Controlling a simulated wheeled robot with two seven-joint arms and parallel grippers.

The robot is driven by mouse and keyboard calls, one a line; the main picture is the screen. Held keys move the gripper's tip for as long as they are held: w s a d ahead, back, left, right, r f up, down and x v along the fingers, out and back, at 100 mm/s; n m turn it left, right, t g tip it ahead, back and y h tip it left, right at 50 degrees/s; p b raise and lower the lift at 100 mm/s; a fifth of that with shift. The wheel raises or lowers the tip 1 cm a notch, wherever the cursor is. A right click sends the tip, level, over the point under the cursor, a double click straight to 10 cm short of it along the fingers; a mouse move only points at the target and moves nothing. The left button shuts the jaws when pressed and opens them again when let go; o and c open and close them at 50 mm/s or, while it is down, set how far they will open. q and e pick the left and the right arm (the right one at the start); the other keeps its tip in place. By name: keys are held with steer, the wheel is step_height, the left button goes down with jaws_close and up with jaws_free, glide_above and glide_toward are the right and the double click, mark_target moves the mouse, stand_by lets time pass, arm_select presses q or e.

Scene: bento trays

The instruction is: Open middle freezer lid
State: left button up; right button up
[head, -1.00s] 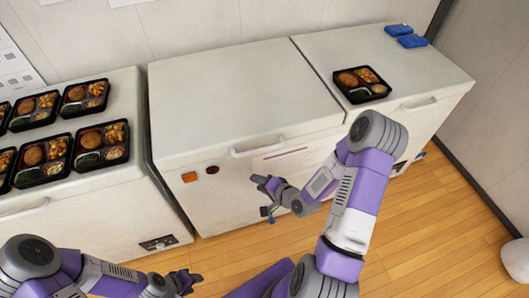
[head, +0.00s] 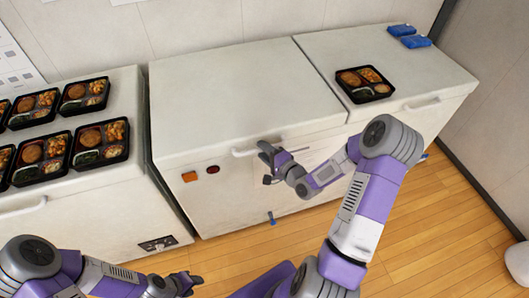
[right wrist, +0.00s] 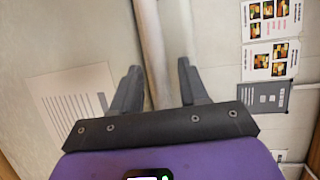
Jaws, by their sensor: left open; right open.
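The middle freezer is a white chest whose flat lid (head: 235,100) is shut. Its pale bar handle (head: 243,152) runs along the lid's front edge, partly hidden by my right gripper. My right gripper (head: 264,154) is open at the right part of this handle. In the right wrist view, a pale bar (right wrist: 154,50) runs between the open fingers of the right gripper (right wrist: 158,80); I cannot tell whether they touch it. My left gripper (head: 196,282) is open and empty, low in front of the freezers.
The left freezer (head: 110,178) carries several bento trays (head: 101,142). The right freezer (head: 345,50) carries one bento tray (head: 365,84) and blue packs (head: 408,36). The middle lid is bare. Wooden floor (head: 440,225) is open at the right.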

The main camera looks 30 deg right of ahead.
jaws_close()
stand_by(0.4)
